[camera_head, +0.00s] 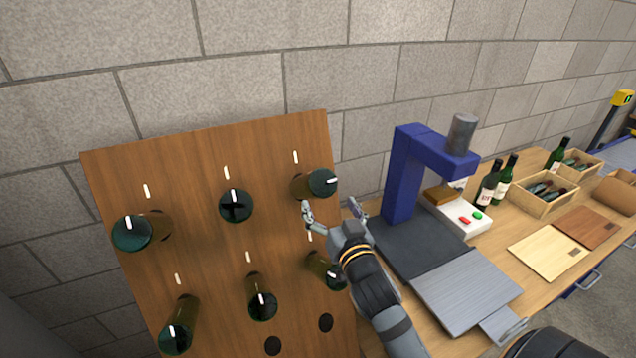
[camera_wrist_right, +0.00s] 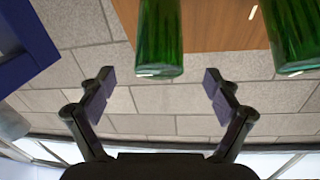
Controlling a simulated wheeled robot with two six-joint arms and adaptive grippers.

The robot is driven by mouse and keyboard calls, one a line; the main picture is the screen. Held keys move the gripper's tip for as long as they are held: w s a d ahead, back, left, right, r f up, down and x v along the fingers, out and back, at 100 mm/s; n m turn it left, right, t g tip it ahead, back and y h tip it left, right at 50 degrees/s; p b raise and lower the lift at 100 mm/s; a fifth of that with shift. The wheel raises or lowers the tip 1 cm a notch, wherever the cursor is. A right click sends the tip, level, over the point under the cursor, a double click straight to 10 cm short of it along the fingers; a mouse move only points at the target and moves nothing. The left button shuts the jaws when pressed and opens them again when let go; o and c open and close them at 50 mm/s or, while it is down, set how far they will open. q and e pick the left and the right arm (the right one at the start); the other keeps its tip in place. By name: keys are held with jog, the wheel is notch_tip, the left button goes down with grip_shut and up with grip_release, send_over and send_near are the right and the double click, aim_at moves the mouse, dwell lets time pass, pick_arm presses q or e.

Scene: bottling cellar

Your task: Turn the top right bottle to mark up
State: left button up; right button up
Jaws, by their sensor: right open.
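The top right bottle (camera_head: 318,184) sticks out of the wooden rack (camera_head: 205,165), dark green, base towards me. A white mark shows on its base, on the right part, slanting; its exact angle is hard to tell. A white line is on the board above it. My right gripper (camera_head: 332,208) is open and empty, just below and to the right of this bottle's base. In the right wrist view the open fingers (camera_wrist_right: 158,78) stand to either side of a green bottle's end (camera_wrist_right: 160,35), apart from it. My left gripper is not in view.
The top middle bottle (camera_head: 236,206) and lower right bottle (camera_head: 327,271) stick out close by, with several others on the rack. A blue press (camera_head: 402,175) stands on the wooden bench to the right. Wine bottles (camera_head: 487,185) and a crate (camera_head: 543,193) stand farther right.

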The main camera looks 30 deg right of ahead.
aim_at(318, 183)
jog(key=w+p, duration=0.1)
jog(key=w, duration=0.1)
jog(key=w+d, duration=0.1)
jog(key=w, duration=0.2)
jog(key=w+p, duration=0.1)
jog(key=w, duration=0.2)
jog(key=shift+w+d+p, duration=0.15)
jog(key=shift+d+p, duration=0.2)
jog(key=shift+w, duration=0.35)
jog(key=shift+f, duration=0.1)
jog(key=c, duration=1.1)
jog(key=shift+c, duration=0.2)
